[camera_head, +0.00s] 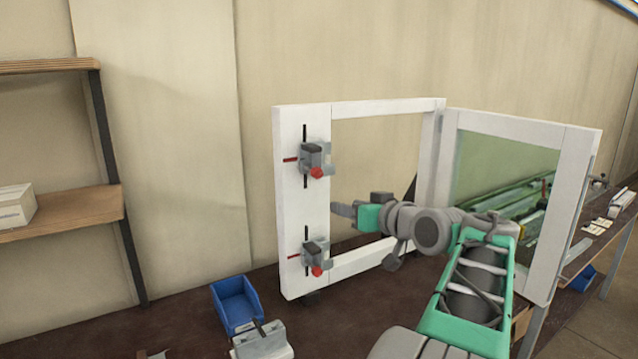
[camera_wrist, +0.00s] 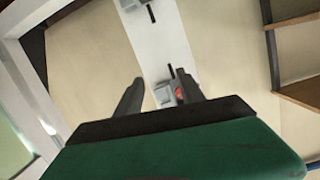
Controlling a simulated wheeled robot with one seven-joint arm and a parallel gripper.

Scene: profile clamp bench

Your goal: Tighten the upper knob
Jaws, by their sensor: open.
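The upper clamp (camera_head: 312,155) is grey with a red knob (camera_head: 316,172) on its front. It is fixed to the left upright of a white frame (camera_head: 291,215). A similar lower clamp (camera_head: 314,250) with a red knob (camera_head: 317,271) sits below it. My gripper (camera_head: 340,210) is right of the upright, at a height between the clamps, and apart from both knobs. In the wrist view its two fingers (camera_wrist: 158,88) are open with nothing gripped. A red knob (camera_wrist: 180,93) shows beside the right finger, partly hidden by it. Another clamp (camera_wrist: 136,4) is cut off at the top edge.
A second white frame panel (camera_head: 500,125) stands right, behind my arm. A blue bin (camera_head: 236,303) and a grey-white block (camera_head: 262,341) are on the dark bench (camera_head: 180,322). Shelves (camera_head: 75,205) stand left. Space left of the upright is open down to the bench.

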